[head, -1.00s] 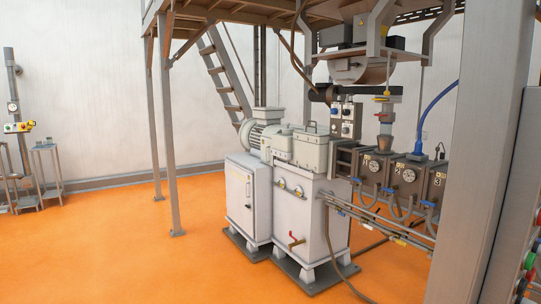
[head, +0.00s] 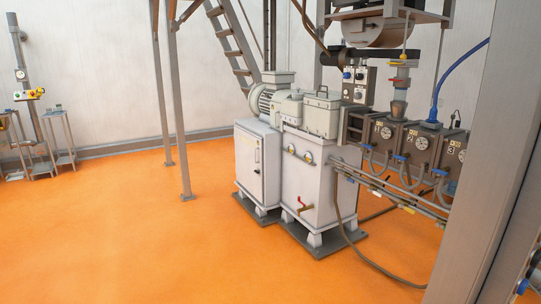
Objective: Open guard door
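No part in view is clearly marked as the guard door. The twin screw machine stands in the centre and right of the head view. A white cabinet door (head: 249,166) with a dark upright handle is at its left end, and it looks shut. Beside it is a white gearbox housing (head: 311,187) with two gauges and a red-handled tap. The barrel blocks (head: 422,144), numbered and with round gauges, run off to the right and pass behind a grey pillar. Neither of my grippers is in view.
A large grey pillar (head: 484,170) stands close on the right and hides part of the machine. Platform legs (head: 178,110) and a stair (head: 230,45) stand behind. A hose (head: 372,262) lies on the floor. The orange floor (head: 120,235) at front left is clear.

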